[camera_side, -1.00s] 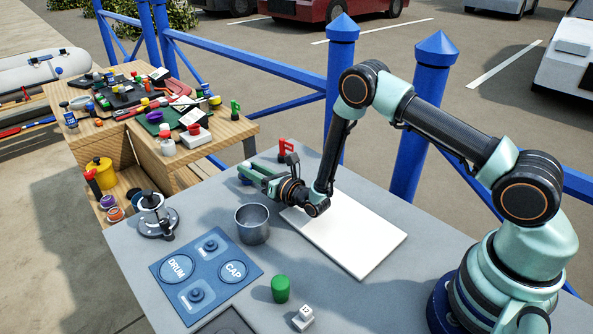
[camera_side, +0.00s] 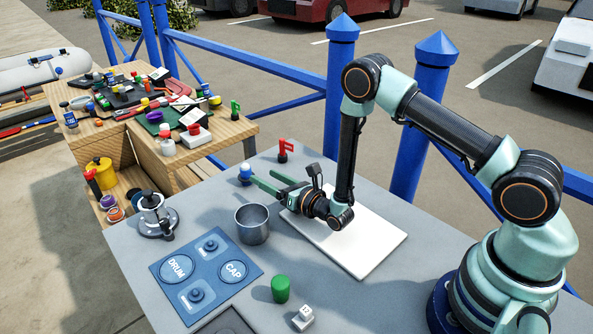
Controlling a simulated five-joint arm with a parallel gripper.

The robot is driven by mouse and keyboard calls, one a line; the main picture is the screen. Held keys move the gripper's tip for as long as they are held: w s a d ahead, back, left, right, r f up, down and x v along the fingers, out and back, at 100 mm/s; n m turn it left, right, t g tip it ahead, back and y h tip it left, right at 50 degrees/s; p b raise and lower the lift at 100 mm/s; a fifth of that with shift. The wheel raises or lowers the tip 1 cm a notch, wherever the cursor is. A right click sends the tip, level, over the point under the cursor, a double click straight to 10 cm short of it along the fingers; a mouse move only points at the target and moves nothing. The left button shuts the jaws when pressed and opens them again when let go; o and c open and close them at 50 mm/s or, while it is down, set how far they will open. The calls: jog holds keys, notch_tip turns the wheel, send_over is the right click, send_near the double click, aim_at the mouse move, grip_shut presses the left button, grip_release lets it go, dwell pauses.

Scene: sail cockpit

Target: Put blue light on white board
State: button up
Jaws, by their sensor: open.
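A small blue light (camera_side: 245,173) with a pale dome stands near the far left edge of the grey table. The white board (camera_side: 368,245) lies flat in the middle of the table and looks bare, with my wrist above its far left part. My gripper (camera_side: 264,178) is open and low over the table, its green fingers pointing left toward the blue light. The fingertips are just right of the light. I cannot tell from this side view whether they touch it.
A metal cup (camera_side: 252,224) stands left of the board. A red flag-shaped piece (camera_side: 285,150) is behind my gripper. A winch (camera_side: 153,216), a blue DRUM/CAP panel (camera_side: 206,274), a green cylinder (camera_side: 281,289) and a white block (camera_side: 303,318) are also on the table.

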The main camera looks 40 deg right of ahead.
jog(key=s, duration=0.5)
jog(key=shift+s+d+r, duration=0.15)
jog(key=shift+s+d, duration=0.1)
jog(key=shift+s, duration=0.1)
notch_tip(320, 180, up, 14)
jog(key=w+d+m+g, duration=0.2)
jog(key=m+g, duration=0.4)
jog(key=m, duration=1.1)
jog(key=s+r+m+g, duration=0.2)
jog(key=s+r+m, duration=0.2)
jog(key=s+m, duration=0.4)
jog(key=s+d+r+m+g+h, duration=0.1)
jog(key=s+r+m+g, duration=0.2)
jog(key=s+m, duration=0.5)
jog(key=s+r, duration=0.1)
jog(key=s, duration=0.2)
jog(key=shift+d+r, duration=0.15)
jog(key=shift+d, duration=0.1)
jog(key=shift+o, duration=1.2)
jog(key=shift+s+m+g, duration=0.4)
jog(key=shift+s, duration=0.15)
jog(key=shift+w, duration=0.15)
